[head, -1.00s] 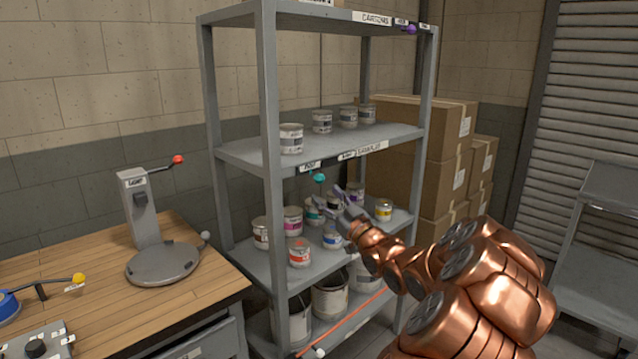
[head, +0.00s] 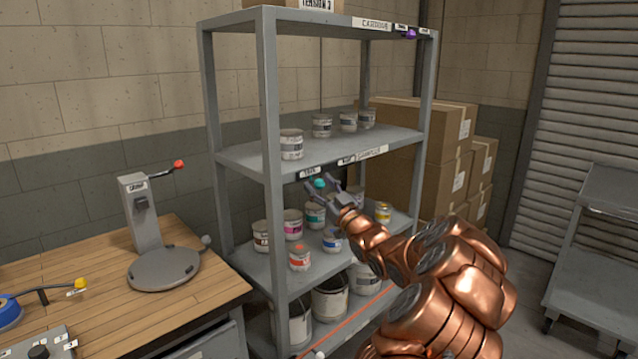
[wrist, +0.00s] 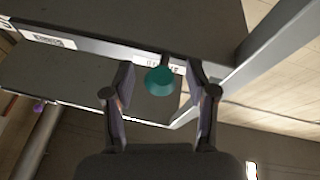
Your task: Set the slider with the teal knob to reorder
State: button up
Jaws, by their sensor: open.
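The teal knob (head: 320,184) sits under the front edge of the shelf that carries the upper row of cans. In the wrist view the teal knob (wrist: 160,80) lies between the two fingertips, with a short dark stem behind it. My gripper (head: 333,188) is open around the knob, and in the wrist view my gripper (wrist: 160,78) shows a gap on each side of it. Labels on the shelf edge (head: 345,160) mark the slider's positions, but the text is too small to read surely. In the wrist view a white label (wrist: 155,64) is partly hidden behind the knob.
Several small cans (head: 300,257) stand on the shelf below my gripper. A purple knob (head: 410,34) is on the top shelf edge. The rack's front post (head: 272,180) is close on the left. Cardboard boxes (head: 440,150) stand behind the rack at right.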

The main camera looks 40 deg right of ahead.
jog(key=shift+w+r, duration=0.15)
jog(key=shift+w, duration=0.1)
grip_shut()
dwell(0.5)
